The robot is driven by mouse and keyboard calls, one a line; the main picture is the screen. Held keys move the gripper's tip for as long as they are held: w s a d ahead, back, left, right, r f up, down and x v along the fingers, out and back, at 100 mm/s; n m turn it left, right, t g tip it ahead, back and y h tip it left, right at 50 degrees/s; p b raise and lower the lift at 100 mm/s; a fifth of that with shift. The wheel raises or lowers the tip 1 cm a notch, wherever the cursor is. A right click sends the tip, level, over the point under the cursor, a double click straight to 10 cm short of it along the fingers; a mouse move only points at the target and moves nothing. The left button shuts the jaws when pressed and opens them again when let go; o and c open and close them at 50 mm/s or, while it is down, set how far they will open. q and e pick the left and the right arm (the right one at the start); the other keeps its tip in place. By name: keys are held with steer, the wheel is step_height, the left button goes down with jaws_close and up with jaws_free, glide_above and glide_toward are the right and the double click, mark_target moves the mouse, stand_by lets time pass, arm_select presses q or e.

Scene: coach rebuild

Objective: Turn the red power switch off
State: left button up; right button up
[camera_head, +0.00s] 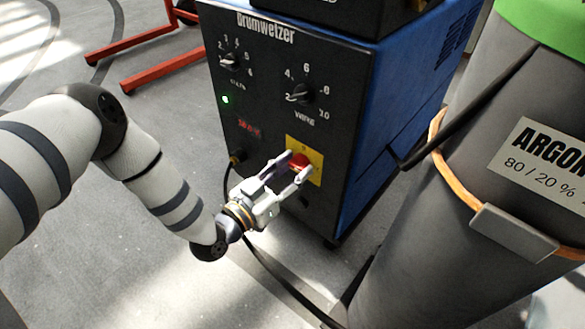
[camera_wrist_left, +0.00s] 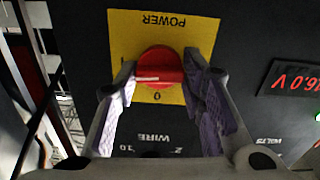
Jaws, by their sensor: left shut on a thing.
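The red power switch (camera_head: 299,159) is a round knob on a yellow plate (camera_head: 318,163), low on the dark front of the welding machine (camera_head: 262,120). My left gripper (camera_head: 294,166) is at the knob, its two fingers on either side of it. In the left wrist view the knob (camera_wrist_left: 160,66) sits between the purple-padded fingertips (camera_wrist_left: 159,74), which are shut on it. Its white mark lies about level there, with a "0" on the plate beside it and "POWER" upside down. My right gripper is out of view.
A green lamp (camera_head: 225,99) and red digits (camera_head: 249,129) are lit on the machine. A large grey gas cylinder (camera_head: 440,215) stands close on the right. A black cable (camera_head: 285,285) runs along the floor. A red metal frame (camera_head: 160,70) stands at the back left.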

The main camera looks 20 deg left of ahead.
arm_select(q)
steer(key=n, duration=0.8)
steer(key=shift+n, duration=0.4)
steer(key=n, duration=0.4)
steer(key=shift+f, duration=0.1)
steer(key=shift+n+b, duration=0.3)
steer(key=shift+n, duration=1.7)
steer(key=o, duration=1.1)
steer(key=shift+o, duration=0.2)
steer(key=shift+s, duration=0.1)
